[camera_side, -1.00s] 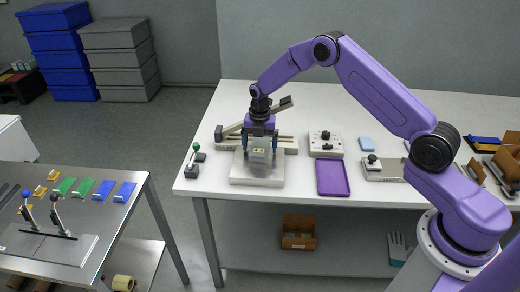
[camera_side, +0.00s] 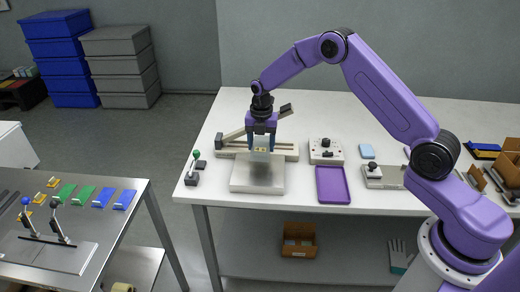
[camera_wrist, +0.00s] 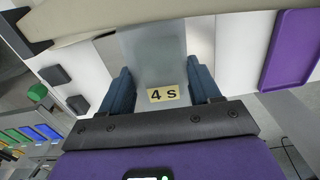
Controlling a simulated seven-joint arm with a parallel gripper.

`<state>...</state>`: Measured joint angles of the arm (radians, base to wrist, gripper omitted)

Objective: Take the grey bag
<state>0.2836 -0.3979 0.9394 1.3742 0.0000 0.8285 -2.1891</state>
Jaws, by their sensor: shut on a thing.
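The grey bag is a pale, partly see-through piece with a yellow label reading "4 S". In the wrist view the bag (camera_wrist: 158,50) stretches out between my two blue fingers, label nearest the palm. In the side view the bag (camera_side: 261,155) hangs upright under my gripper (camera_side: 262,141), over the back part of a pale plate (camera_side: 257,182). My gripper is shut on the bag. Whether the bag's lower edge touches the plate is hard to tell.
A beige rail with a raised lever arm (camera_side: 232,135) lies just behind. A green-knobbed lever (camera_side: 193,170) stands at left. A control box (camera_side: 325,151) and an empty purple tray (camera_side: 333,185) stand at right. The plate's front is clear.

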